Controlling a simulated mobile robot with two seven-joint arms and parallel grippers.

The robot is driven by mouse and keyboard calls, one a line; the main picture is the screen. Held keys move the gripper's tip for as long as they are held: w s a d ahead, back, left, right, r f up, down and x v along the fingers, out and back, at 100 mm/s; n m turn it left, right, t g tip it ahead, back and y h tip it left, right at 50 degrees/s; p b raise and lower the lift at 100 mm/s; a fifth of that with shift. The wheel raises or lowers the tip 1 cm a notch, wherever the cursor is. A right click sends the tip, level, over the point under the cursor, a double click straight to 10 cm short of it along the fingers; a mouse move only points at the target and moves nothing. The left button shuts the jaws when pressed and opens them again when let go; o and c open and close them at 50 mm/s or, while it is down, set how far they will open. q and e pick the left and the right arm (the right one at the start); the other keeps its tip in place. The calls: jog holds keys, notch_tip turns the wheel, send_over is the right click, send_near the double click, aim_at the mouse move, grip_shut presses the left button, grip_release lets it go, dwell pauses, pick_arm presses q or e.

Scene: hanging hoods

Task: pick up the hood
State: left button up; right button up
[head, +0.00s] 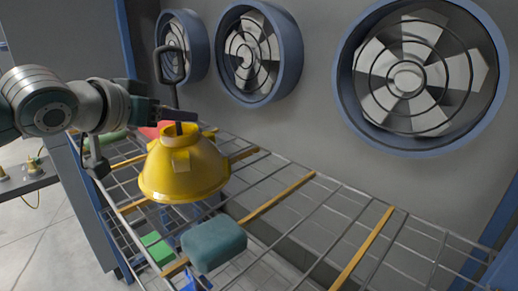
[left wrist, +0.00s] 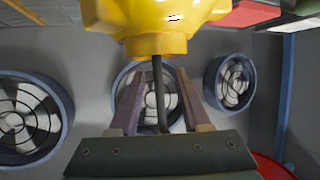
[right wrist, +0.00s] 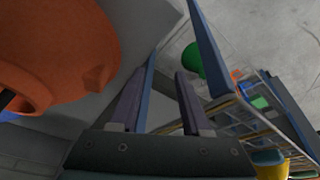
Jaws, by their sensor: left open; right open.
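The yellow hood (head: 185,172) rests on a wire shelf, with a dark rod handle (head: 174,94) rising from its top to a loop. My left gripper (head: 180,122) is open just above the hood's collar. In the left wrist view the hood (left wrist: 150,28) fills the top, and the dark rod (left wrist: 158,82) runs between the two spread fingers. Whether a finger touches the rod I cannot tell. My right gripper (right wrist: 163,75) shows only in the right wrist view, open and with nothing between its fingers. An orange hood (right wrist: 60,50) is left of it there.
The wire shelf (head: 330,215) has yellow bars and free room to the right. A teal block (head: 214,243) lies in front of the hood, and a red item (head: 155,131) behind it. Round fans (head: 407,78) line the grey wall. A green object (right wrist: 192,60) shows in the right wrist view.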

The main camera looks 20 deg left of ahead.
aim_at(188, 124)
pick_arm(q)
jog(key=shift+b+x, duration=0.3)
jog(key=shift+x, duration=1.45)
jog(key=shift+d, duration=0.1)
jog(key=shift+c, duration=0.3)
grip_shut()
